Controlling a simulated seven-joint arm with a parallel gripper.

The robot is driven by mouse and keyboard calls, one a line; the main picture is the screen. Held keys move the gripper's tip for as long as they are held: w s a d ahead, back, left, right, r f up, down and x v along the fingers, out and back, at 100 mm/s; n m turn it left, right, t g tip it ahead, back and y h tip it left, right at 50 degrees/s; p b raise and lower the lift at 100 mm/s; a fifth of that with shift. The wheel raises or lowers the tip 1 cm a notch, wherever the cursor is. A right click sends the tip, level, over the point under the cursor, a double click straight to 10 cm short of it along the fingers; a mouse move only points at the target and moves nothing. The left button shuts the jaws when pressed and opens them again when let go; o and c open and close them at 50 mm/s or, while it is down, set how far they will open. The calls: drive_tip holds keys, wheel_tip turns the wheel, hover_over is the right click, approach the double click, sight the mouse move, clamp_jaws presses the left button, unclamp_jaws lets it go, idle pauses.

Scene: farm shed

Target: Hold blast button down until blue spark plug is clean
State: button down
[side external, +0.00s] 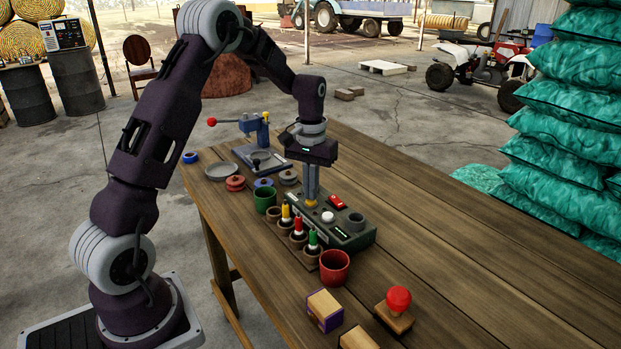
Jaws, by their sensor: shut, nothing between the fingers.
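A grey-green box (345,236) stands on the wooden table. On its top are a white round button (327,216), a red rocker switch (336,201) and a dark round socket (354,221). My gripper (311,201) points straight down at the box's far left end, fingers shut together with nothing between them. Something yellowish shows at the fingertips; I cannot tell whether they touch or press a button there. Yellow (285,213), red (298,226) and green (312,238) spark plugs stand upright in a row of holders beside the box. I cannot make out a blue spark plug.
A green cup (264,201) and a red cup (334,267) stand at either end of the plug row. A lever press (260,150) and small coloured discs lie behind. A red-knobbed block (397,302) and wooden blocks are near the front. The table's right side is clear.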

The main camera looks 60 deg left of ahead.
wheel_tip(320, 180, up, 7)
idle(0.5)
drive_tip(key=s+d+r+m+t, duration=0.2)
drive_tip(key=s+d+r, duration=0.7)
drive_tip(key=d+r, duration=0.1)
drive_tip(key=s+d+m+t, duration=0.1)
drive_tip(key=s+d, duration=0.3)
drive_tip(key=s, duration=0.4)
drive_tip(key=s+d+f+m+t, duration=0.1)
drive_tip(key=s+d+m+t, duration=0.1)
drive_tip(key=s, duration=0.7)
drive_tip(key=shift+s+d+f+m+t, duration=0.15)
drive_tip(key=shift+s+d+m+t, duration=0.25)
drive_tip(key=shift+d, duration=0.65)
